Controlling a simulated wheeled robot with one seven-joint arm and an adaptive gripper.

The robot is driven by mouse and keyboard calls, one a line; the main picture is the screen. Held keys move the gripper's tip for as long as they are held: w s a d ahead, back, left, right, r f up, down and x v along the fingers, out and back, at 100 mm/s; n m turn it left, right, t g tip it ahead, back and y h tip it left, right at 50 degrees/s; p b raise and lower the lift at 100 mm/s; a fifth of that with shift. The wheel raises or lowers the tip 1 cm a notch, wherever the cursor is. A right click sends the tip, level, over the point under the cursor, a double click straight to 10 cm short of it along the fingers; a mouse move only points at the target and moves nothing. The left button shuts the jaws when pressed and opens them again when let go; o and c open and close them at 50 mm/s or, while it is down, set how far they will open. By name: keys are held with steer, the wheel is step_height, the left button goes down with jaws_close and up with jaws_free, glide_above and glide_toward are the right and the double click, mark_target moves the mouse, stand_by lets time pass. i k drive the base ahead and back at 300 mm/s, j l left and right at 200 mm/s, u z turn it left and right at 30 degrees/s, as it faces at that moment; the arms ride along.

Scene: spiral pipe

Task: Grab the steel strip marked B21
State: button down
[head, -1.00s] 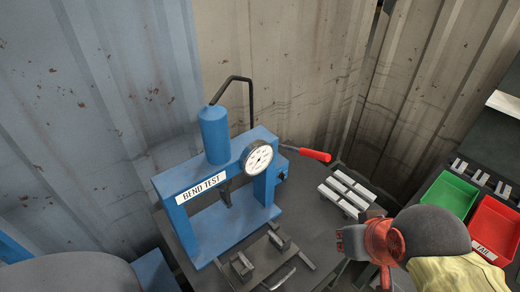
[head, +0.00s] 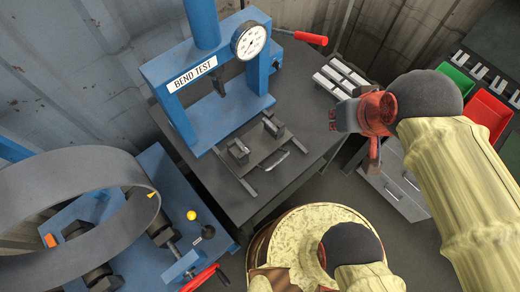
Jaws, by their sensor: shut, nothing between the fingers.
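Several pale steel strips (head: 340,76) lie side by side at the right end of the dark bench, behind the gripper. No B21 mark can be read on any of them. My gripper (head: 334,118) is at the near side of these strips in the picture, its fingers pointing left. It is shut and empty. The near ends of the strips are close to or partly behind it, and I cannot tell how high it is above the bench. A small shiny curved piece (head: 276,161) lies near the bend test press; I cannot tell what it is.
The blue bend test press (head: 190,112) with its gauge and red handle stands left of the strips. A green tray (head: 456,82) and a red tray (head: 488,114) are at right. A blue roller machine with a large metal ring (head: 70,180) stands at lower left.

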mark_target(341, 81)
steer(key=l+z, duration=0.15)
steer(key=l, duration=0.55)
steer(key=i+l+z, duration=0.15)
steer(key=l, duration=0.55)
steer(key=l+z, duration=0.1)
steer(key=l, duration=0.6)
